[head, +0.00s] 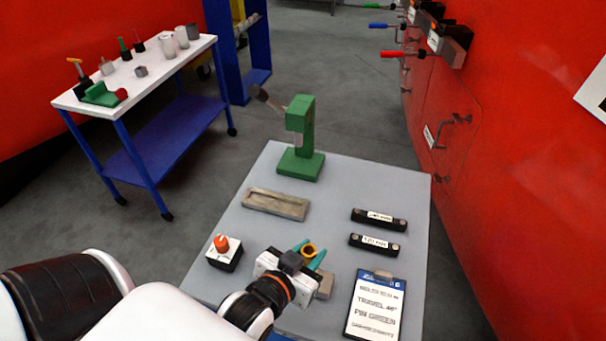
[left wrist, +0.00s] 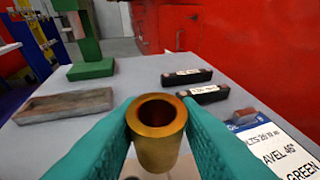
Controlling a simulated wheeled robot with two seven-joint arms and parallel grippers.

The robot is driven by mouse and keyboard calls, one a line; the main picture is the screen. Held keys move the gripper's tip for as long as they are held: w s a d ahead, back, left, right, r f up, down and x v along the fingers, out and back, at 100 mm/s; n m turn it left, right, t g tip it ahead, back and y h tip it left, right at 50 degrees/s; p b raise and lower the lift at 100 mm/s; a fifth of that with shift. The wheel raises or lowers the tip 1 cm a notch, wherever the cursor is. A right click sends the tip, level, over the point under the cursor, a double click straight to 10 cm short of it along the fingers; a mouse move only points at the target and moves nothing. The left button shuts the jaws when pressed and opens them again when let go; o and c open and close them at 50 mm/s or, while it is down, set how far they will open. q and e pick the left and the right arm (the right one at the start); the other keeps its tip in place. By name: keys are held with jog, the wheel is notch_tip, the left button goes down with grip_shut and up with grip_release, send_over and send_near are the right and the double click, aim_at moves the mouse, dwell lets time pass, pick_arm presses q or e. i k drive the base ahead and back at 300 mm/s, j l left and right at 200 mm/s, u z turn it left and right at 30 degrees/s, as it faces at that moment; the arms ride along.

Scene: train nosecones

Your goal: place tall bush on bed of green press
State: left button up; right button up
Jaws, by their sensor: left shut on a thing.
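The green press (head: 302,138) stands at the far side of the grey table, with its lever up to the left. Its base, the bed (head: 300,165), looks bare; it also shows in the left wrist view (left wrist: 91,69). My left gripper (head: 312,254) is shut on a brass-coloured hollow bush (left wrist: 157,133), held upright between its teal fingers. The bush's ring-shaped top (head: 309,250) shows in the head view. The gripper is over the near part of the table, well short of the press. My right gripper is not in view.
A shallow grey tray (head: 275,205) lies between gripper and press. Two black labelled bars (head: 379,219) and a clipboard (head: 375,305) lie to the right. A box with an orange knob (head: 222,245) stands left. A white-topped cart (head: 140,79) stands far left.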

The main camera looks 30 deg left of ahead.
aim_at(299, 165)
jog(key=k+j+z, duration=0.3)
jog(key=k+j, duration=0.25)
jog(key=j, duration=0.35)
jog(key=k+j+z, duration=0.35)
jog(key=k+j, duration=0.3)
jog(key=j+z, duration=0.2)
jog(key=j, duration=0.3)
jog(key=k+j+z, duration=0.15)
jog(key=j, duration=0.3)
jog(key=j+z, duration=0.2)
jog(key=j, duration=0.3)
jog(key=k+j+z, duration=0.15)
jog(key=j, duration=0.35)
jog(key=i+j+z, duration=0.1)
jog(key=i+j, duration=0.15)
jog(key=i+j+z, duration=0.15)
jog(key=j, duration=0.2)
jog(key=i+j+z, duration=0.1)
jog(key=i+j, duration=0.15)
jog(key=i+j+z, duration=0.15)
jog(key=j, duration=0.3)
jog(key=i, duration=0.05)
